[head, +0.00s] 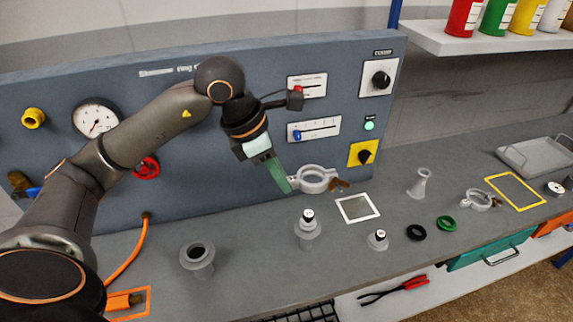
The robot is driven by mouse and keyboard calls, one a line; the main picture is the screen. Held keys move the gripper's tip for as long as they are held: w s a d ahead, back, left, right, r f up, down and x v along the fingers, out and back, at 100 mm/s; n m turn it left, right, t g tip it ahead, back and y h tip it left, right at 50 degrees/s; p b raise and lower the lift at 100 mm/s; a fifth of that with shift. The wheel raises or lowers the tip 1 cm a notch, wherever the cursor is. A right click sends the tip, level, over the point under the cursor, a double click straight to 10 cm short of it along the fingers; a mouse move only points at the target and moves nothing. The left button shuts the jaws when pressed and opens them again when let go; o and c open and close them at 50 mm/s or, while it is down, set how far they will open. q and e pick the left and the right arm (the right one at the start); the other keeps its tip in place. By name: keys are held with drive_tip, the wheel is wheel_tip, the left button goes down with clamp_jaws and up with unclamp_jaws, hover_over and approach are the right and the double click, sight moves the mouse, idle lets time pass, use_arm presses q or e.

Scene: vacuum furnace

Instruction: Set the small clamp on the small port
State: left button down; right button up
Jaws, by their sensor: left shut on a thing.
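My left gripper (287,184) reaches down from the upper left, its green fingers shut on the edge of a silver ring clamp (318,187). This clamp has a brown wing nut at its right and is held in front of the panel, behind a grey port with a dark-topped fitting (307,233). A second silver clamp (478,203) lies on the bench at the right. I cannot tell for sure which clamp is the small one. A smaller, short port (377,242) with a dark top stands right of the middle port. A wide open port (198,262) stands at the left. My right gripper is not visible.
A white-framed square (358,208) lies behind the ports. A grey cone fitting (420,184), a black ring (415,233) and a green ring (446,223) are on the bench. The control panel (230,125) rises behind. A yellow-framed area (541,205) is at the right.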

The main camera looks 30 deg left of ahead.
use_arm(q)
wheel_tip(320, 180, down, 14)
drive_tip(key=b, duration=0.9)
drive_tip(key=shift+f+b, duration=0.2)
drive_tip(key=shift+b, duration=0.15)
idle(1.3)
drive_tip(key=shift+f, duration=0.1)
idle(0.6)
drive_tip(key=c, duration=0.7)
unclamp_jaws()
drive_tip(key=v, duration=1.2)
drive_tip(key=shift+r, duration=0.3)
drive_tip(key=shift+s+f, duration=0.1)
drive_tip(key=shift+s, duration=0.05)
